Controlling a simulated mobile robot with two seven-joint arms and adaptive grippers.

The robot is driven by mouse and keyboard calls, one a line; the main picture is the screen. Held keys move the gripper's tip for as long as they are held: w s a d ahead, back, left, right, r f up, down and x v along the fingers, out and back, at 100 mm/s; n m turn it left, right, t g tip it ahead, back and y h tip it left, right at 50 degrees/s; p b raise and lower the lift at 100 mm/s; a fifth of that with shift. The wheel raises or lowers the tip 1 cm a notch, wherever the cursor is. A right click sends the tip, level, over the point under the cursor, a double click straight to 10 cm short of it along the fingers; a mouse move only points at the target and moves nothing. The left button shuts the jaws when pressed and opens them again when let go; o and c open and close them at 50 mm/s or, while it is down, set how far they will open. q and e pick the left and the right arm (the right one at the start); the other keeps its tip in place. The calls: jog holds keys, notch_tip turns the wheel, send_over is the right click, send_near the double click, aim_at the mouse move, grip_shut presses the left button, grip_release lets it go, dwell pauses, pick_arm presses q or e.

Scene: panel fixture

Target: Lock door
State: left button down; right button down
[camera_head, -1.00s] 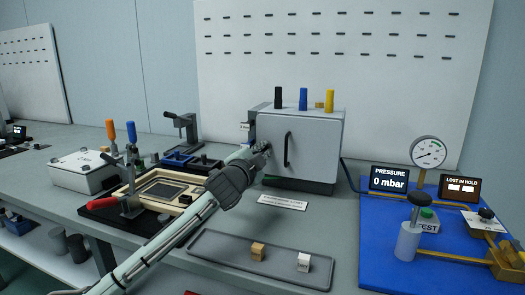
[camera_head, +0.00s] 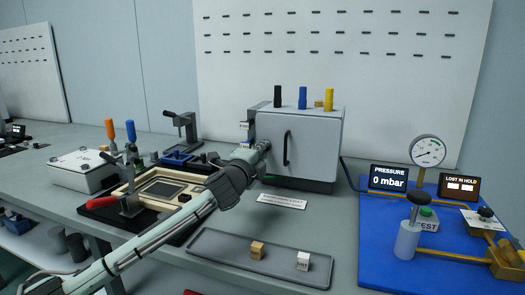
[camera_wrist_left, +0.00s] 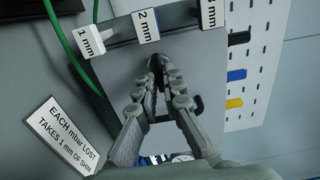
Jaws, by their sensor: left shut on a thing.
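A grey box with a closed-looking front door (camera_head: 310,155) stands at the back middle of the bench. A dark vertical handle (camera_head: 287,149) is on the door. My left gripper (camera_head: 262,147) is at the door's left edge, left of the handle. In the left wrist view its fingers (camera_wrist_left: 159,84) are shut on a small dark knob (camera_wrist_left: 156,62) on the grey face. The fingers hide part of the knob, so I cannot tell whether it is turned. My right gripper is not in view.
Black, blue and yellow pegs (camera_head: 303,98) stand on the box. Shims marked 1 mm (camera_wrist_left: 91,42) and 2 mm (camera_wrist_left: 146,25) sit beside it. A tray (camera_head: 225,250) with two small blocks lies in front. A blue board (camera_head: 385,265) with a gauge is at right.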

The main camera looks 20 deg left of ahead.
pick_arm(q)
jog(key=shift+a+r, duration=0.1)
jog(key=shift+r, duration=0.05)
jog(key=c, duration=1.8)
grip_release()
jog(key=shift+o, duration=0.6)
jog(key=s, duration=1.2)
jog(key=shift+a, duration=0.2)
